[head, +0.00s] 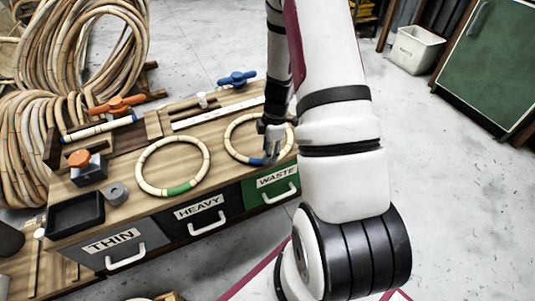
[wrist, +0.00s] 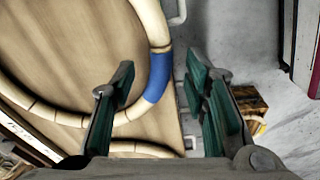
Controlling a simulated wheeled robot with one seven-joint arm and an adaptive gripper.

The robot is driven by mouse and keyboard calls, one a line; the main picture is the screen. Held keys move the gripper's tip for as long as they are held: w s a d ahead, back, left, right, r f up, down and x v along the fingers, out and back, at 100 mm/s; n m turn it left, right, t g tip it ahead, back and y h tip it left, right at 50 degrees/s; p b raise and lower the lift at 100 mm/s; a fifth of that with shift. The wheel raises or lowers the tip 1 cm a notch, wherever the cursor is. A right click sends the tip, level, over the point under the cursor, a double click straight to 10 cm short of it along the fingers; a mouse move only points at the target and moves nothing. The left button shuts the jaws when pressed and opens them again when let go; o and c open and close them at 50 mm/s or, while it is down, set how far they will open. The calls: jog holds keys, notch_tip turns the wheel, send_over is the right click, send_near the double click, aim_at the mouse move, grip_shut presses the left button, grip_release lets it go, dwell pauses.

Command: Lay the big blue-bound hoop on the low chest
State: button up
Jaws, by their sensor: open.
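The blue-bound hoop (head: 231,131), pale jointed rattan with a blue band, lies flat on the right end of a wooden-topped drawer bench (head: 215,192). My gripper (head: 271,152) is over its right side and hides part of the ring. In the wrist view the fingers (wrist: 160,100) are open, and the blue band (wrist: 158,78) shows between them, nearer the left finger. I cannot tell whether a finger touches it. A green cabinet (head: 492,65) stands on the floor at the upper right; I cannot tell which piece is the low chest.
A green-bound hoop (head: 142,158) lies to the left on the bench. A black tray (head: 75,213), an orange-topped tool (head: 86,165) and clamps crowd the left and back. Rattan coils (head: 75,50) stand behind. A white bin (head: 416,50) is beside the cabinet. Floor at right is clear.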

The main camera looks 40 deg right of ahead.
notch_tip(320, 180, up, 9)
jog(key=d+p, duration=0.1)
jog(key=p, duration=0.2)
jog(key=s+a+r+m, duration=0.2)
jog(key=s+a+r, duration=0.1)
jog(key=a+r, duration=0.55)
jog(key=s+a+r+m, duration=0.25)
jog(key=a+r, duration=0.35)
jog(key=r, duration=0.6)
jog(key=s+a+r+m, duration=0.2)
jog(key=s, duration=0.5)
jog(key=s+a+r+m, duration=0.3)
jog(key=s, duration=0.4)
jog(key=s+a+r+m+h, duration=0.1)
jog(key=s+a+r+m, duration=0.1)
jog(key=s, duration=0.5)
jog(key=shift+s+a+r+m, duration=0.3)
jog(key=shift+r+m, duration=0.25)
jog(key=shift+r, duration=0.15)
jog(key=shift+w, duration=0.1)
notch_tip(320, 180, up, 31)
jog(key=t+p, duration=0.3)
jog(key=p, duration=2.5)
jog(key=shift+d+t+p, duration=0.25)
jog(key=shift+t+p, duration=0.05)
jog(key=shift+p, duration=0.05)
